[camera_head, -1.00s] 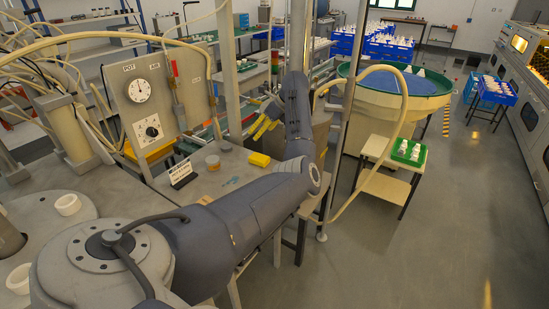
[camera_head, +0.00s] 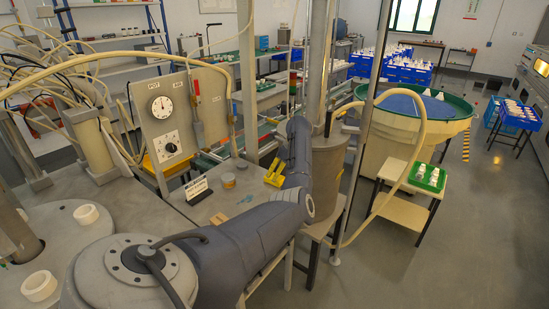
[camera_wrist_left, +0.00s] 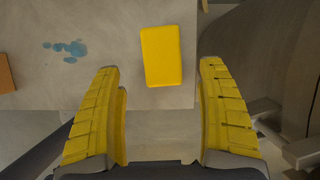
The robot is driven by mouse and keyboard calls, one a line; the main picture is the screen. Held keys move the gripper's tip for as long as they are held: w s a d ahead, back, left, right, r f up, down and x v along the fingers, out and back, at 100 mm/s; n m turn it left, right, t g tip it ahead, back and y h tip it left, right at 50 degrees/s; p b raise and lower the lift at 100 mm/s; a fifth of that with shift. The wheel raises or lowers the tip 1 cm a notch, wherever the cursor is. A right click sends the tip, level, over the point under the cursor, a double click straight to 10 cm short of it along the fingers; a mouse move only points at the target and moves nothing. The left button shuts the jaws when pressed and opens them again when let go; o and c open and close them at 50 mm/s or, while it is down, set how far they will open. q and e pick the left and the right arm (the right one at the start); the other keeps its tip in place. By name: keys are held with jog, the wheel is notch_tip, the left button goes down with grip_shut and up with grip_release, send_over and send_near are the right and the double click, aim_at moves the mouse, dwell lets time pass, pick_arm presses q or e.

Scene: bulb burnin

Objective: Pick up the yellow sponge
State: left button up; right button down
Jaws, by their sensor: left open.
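The yellow sponge (camera_wrist_left: 161,56) lies flat on the grey bench top, near its edge, in the left wrist view. My left gripper (camera_wrist_left: 160,72) is open, with its yellow ribbed fingers to either side of the sponge's line and the sponge ahead between the tips. I cannot tell the remaining height above the bench. In the head view my left gripper (camera_head: 273,172) is low over the bench's right corner. There its yellow fingers blend with or hide the sponge. My right gripper is not in view.
The bench (camera_head: 225,203) also holds a small sign (camera_head: 197,190), a small jar (camera_head: 228,180) and a blue stain (camera_wrist_left: 70,49). A gauge panel (camera_head: 166,120) stands behind. A grey drum (camera_head: 326,180) and a hose (camera_head: 424,120) are close on the right.

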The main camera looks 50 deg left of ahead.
pick_arm(q)
jog(key=shift+a+x, duration=0.15)
jog(key=shift+x, duration=0.9)
jog(key=shift+a+x, duration=0.15)
jog(key=shift+x, duration=1.65)
jog(key=c, duration=1)
